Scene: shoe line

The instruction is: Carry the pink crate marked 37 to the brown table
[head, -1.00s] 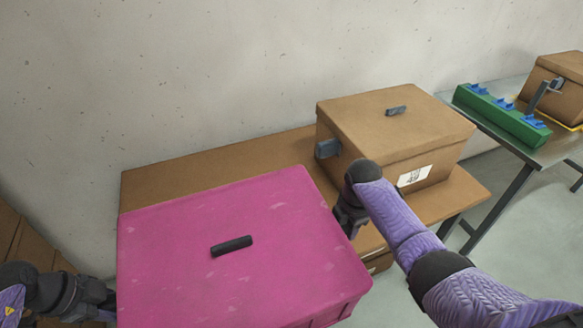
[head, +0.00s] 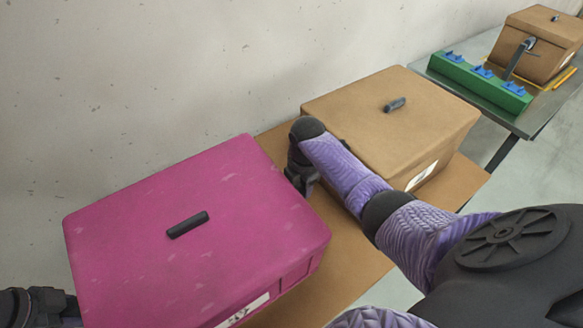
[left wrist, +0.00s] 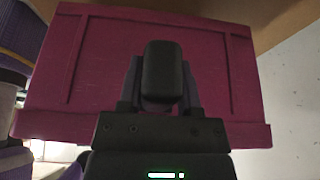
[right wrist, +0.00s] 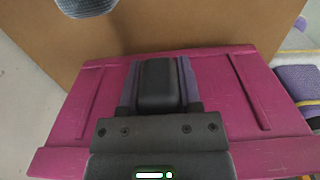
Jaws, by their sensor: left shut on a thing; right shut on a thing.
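The pink crate (head: 200,240), with a dark handle on its lid, is over the left part of the brown table (head: 335,265). A white label (head: 240,314) shows on its near side, partly cut off, its number not readable. My left gripper (head: 72,304) is shut on the crate's left side, where a dark grip (left wrist: 165,75) sits between the fingers. My right gripper (head: 302,180) is shut on the right side, around the dark grip (right wrist: 158,82). The crate looks about level. I cannot tell whether its base touches the table.
A closed brown box (head: 390,120) stands on the table's right part, close beside my right gripper. Further right, a grey table (head: 490,105) bears a green rack (head: 480,83) with blue pieces and another brown box (head: 545,45). A wall runs behind.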

